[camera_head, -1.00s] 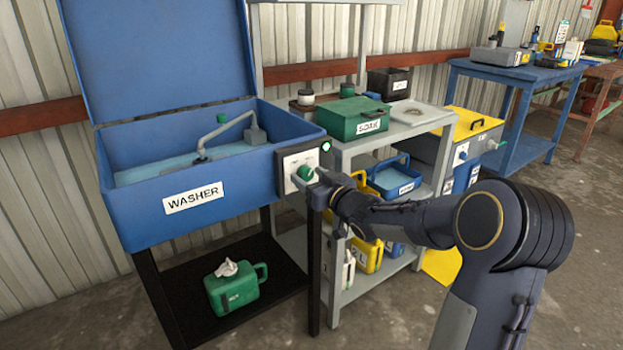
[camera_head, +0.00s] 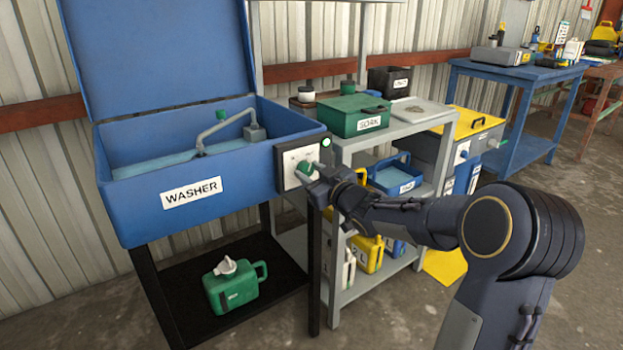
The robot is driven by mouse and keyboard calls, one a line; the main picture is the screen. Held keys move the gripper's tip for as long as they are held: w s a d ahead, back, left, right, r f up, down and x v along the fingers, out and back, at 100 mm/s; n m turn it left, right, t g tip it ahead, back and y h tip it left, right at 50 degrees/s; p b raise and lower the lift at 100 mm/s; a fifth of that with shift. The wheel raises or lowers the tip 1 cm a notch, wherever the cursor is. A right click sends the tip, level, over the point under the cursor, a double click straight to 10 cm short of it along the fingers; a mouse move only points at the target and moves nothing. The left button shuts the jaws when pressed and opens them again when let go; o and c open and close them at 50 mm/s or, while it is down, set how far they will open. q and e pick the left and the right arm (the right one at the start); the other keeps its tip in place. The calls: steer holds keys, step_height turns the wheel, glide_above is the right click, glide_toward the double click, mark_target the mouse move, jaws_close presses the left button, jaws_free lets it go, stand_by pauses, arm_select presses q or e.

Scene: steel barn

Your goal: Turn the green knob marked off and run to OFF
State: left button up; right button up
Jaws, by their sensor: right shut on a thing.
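The green knob (camera_head: 305,168) sits on the white plate (camera_head: 290,160) at the right end of the blue washer (camera_head: 195,194). My right gripper (camera_head: 309,178) is at the plate and shut on the green knob. Its fingers hide part of the knob, and the knob appears tilted. The OFF and RUN marks are too small to read. A small green lamp (camera_head: 326,142) glows at the plate's upper right. My left gripper is not in view.
A grey shelf (camera_head: 410,123) with a green box (camera_head: 352,115) stands close on the right. A green jug (camera_head: 233,286) is on the black lower shelf (camera_head: 185,312) under the washer. Bare floor lies at the lower right.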

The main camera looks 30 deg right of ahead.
steer(key=n+b, duration=0.1)
steer(key=n, duration=0.2)
steer(key=n+b, duration=0.2)
steer(key=shift+f+n+b, duration=0.2)
steer(key=shift+n+b, duration=0.1)
steer(key=shift+n, duration=0.1)
steer(key=n+b, duration=0.2)
steer(key=n, duration=0.3)
steer(key=shift+r+b, duration=0.1)
steer(key=shift+b, duration=0.3)
steer(key=shift+n, duration=0.3)
steer(key=o, duration=1)
steer(key=s, duration=0.2)
steer(key=s+p, duration=0.1)
steer(key=s, duration=0.5)
steer(key=shift+d+p, duration=0.3)
